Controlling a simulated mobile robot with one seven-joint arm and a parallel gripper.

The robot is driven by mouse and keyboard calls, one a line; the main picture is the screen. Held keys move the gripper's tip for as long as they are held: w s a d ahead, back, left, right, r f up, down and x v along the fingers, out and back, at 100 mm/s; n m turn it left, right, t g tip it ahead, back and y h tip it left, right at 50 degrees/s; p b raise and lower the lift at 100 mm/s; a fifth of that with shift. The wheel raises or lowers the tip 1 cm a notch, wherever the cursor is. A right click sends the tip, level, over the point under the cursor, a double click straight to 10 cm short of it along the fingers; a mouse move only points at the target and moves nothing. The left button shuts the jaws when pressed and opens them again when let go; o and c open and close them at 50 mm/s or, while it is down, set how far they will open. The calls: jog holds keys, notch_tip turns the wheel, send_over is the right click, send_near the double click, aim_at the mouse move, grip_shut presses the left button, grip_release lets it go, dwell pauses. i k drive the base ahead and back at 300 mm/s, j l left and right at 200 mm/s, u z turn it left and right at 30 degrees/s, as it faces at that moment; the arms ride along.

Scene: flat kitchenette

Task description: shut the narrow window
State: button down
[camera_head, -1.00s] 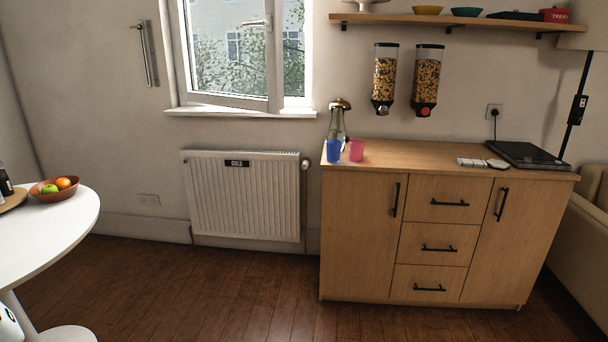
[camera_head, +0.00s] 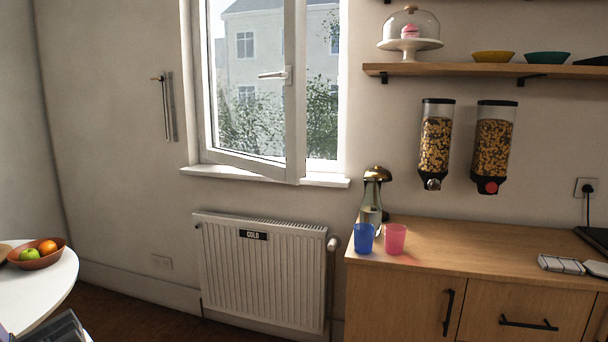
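The narrow window's white sash (camera_head: 294,125) stands ajar, swung into the room. Its left side is at the frame, and its right edge stands out over the sill (camera_head: 325,180). A gap with a view outside shows between the sash's right edge and the right side of the frame (camera_head: 343,100). The window handle (camera_head: 274,74) is on the sash's right upright and lies about level, pointing left. My gripper is not in view, so its state and distance from the window do not show.
A white radiator (camera_head: 262,275) marked COLD is below the sill. A white table (camera_head: 50,285) with a fruit bowl (camera_head: 38,257) stands left.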

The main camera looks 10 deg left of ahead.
aim_at(294, 168)
jog(key=i+j, duration=0.2)
jog(key=i, duration=0.35)
jog(key=i+j, duration=0.15)
jog(key=i, duration=0.4)
jog(key=i+j, duration=0.1)
jog(key=j, duration=0.2)
jog(key=i+j+z, duration=0.1)
jog(key=j, duration=0.25)
jog(key=i+j, duration=0.15)
jog(key=j, duration=0.75)
